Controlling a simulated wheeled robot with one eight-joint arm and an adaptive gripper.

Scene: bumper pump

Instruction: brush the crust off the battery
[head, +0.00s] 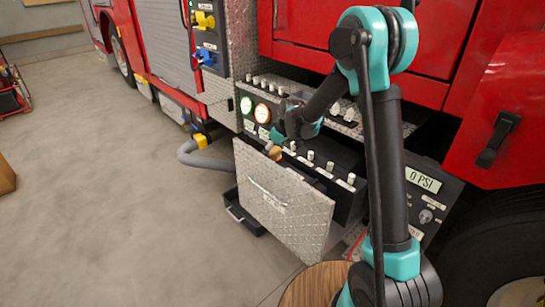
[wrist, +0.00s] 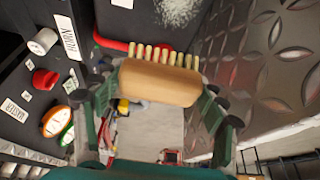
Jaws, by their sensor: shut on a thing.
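My gripper (wrist: 160,110) is shut on a wooden brush (wrist: 158,84) with a row of pale bristles, held across the fingers. In the head view the brush (head: 275,152) shows as a small tan spot below my gripper (head: 290,130), above the open diamond-plate front. In the wrist view a white speckled crust (wrist: 178,11) lies on a dark surface, which looks like the battery (wrist: 140,22), at the top edge. The bristles point toward it and appear apart from it. The battery is mostly out of frame there, and hidden behind the plate in the head view.
The diamond-plate front (head: 283,205) stands close beside my gripper; its wall fills the right of the wrist view. A control panel with knobs (head: 310,155) and gauges (head: 262,113) is just behind. A grey hose (head: 205,160) hangs left. Open floor (head: 110,190) lies left.

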